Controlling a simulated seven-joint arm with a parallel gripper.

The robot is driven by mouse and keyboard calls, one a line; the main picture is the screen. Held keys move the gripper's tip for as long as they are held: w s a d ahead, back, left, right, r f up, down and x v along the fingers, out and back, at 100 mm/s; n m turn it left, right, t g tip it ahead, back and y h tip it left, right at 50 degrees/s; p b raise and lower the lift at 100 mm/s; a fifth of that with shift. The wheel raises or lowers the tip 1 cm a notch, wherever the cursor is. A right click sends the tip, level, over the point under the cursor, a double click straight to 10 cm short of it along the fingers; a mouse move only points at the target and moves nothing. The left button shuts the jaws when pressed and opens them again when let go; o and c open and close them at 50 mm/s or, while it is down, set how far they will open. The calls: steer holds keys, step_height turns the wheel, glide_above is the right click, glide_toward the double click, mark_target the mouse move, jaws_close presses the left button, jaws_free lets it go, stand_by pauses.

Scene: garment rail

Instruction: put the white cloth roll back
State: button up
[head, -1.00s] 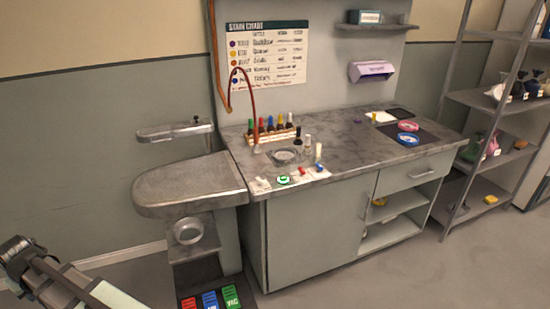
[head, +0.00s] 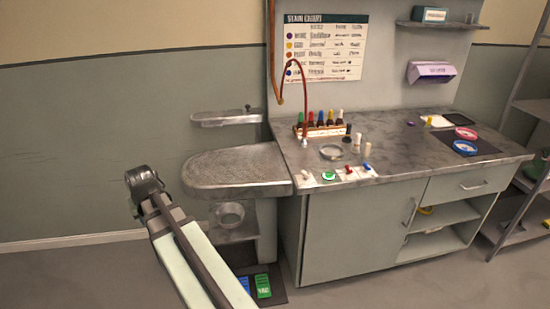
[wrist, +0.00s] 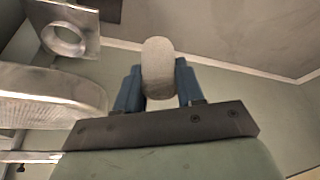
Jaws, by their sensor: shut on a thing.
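The white cloth roll (wrist: 158,66), pale with a rounded end, is in the wrist view. My gripper (wrist: 158,84) has its blue fingers shut on it, one on each side. The roll appears clear of any surface. In the head view my arm reaches up from the bottom, left of the grey pressing board; the roll and the fingers cannot be made out there.
The grey pressing board (head: 235,168) has a smaller arm board (head: 228,118) behind it and a metal ring (head: 230,214) below. The counter (head: 400,158) to the right holds bottles, dishes and small items. Floor and wall at left are clear.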

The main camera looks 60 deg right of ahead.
steer(key=s+d+r+m+g+h, duration=0.1)
steer(key=s+d+r+m, duration=0.55)
steer(key=d, duration=1.45)
steer(key=s+d+r+m+g+h, duration=0.1)
steer(key=s+d+m+g, duration=0.15)
steer(key=s+d, duration=1.3)
steer(key=s+d+r+m+h, duration=0.1)
steer(key=s+d+r+m, duration=0.3)
steer(key=d, duration=2.3)
steer(key=shift+m, duration=0.3)
steer(key=shift+w+a+f, duration=0.1)
steer(key=shift+w+f, duration=0.15)
steer(key=shift+f, duration=1.4)
steer(key=shift+w+a+f, duration=0.1)
steer(key=shift+w+f, duration=0.2)
steer(key=shift+f, duration=1.4)
steer(key=shift+w+a+f, duration=0.1)
steer(key=shift+w+f, duration=0.15)
steer(key=shift+f, duration=1.4)
steer(key=shift+f, duration=0.1)
steer(key=o, duration=1)
steer(key=v, duration=1.2)
